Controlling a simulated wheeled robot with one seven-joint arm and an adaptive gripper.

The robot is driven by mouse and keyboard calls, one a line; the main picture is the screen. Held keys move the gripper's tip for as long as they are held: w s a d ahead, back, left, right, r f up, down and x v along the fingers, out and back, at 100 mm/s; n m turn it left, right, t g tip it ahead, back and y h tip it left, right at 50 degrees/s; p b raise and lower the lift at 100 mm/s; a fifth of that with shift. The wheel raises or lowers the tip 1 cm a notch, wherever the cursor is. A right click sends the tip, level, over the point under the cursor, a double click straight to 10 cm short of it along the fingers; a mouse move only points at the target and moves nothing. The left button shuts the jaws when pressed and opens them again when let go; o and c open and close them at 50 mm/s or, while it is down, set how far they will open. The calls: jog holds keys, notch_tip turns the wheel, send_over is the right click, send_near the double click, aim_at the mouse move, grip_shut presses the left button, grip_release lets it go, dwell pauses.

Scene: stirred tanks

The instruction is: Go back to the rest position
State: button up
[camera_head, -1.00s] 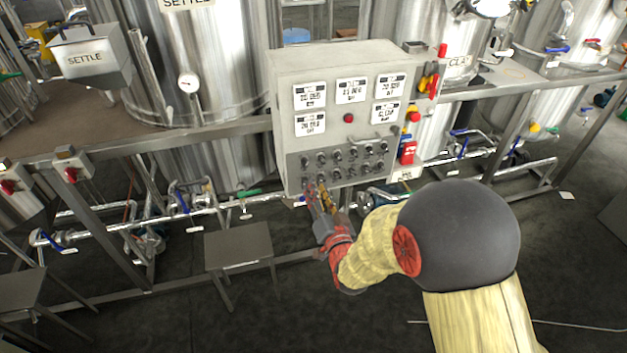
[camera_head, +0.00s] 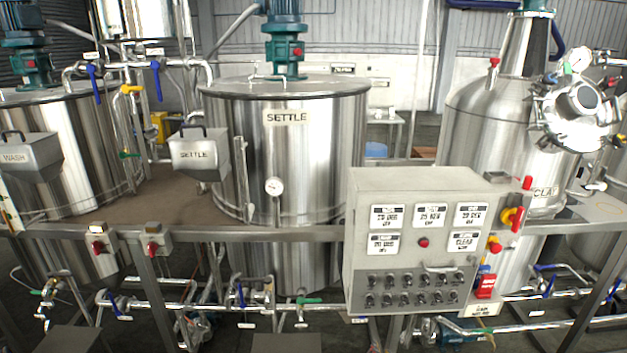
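My gripper and arm do not show in the head view now, so I cannot see whether the gripper is open or holds anything. The grey control panel (camera_head: 361,265) stands right of centre. Its upper face carries several small displays, and its lower face carries two rows of dark knobs (camera_head: 406,300). A red button (camera_head: 423,243) sits between the displays.
The steel SETTLE tank (camera_head: 310,160) stands behind a metal rail (camera_head: 290,235). A WASH hopper (camera_head: 30,155) and a SETTLE hopper (camera_head: 200,153) are at left. Pipes with blue-handled valves run low along the front. Another steel vessel (camera_head: 475,125) stands at right.

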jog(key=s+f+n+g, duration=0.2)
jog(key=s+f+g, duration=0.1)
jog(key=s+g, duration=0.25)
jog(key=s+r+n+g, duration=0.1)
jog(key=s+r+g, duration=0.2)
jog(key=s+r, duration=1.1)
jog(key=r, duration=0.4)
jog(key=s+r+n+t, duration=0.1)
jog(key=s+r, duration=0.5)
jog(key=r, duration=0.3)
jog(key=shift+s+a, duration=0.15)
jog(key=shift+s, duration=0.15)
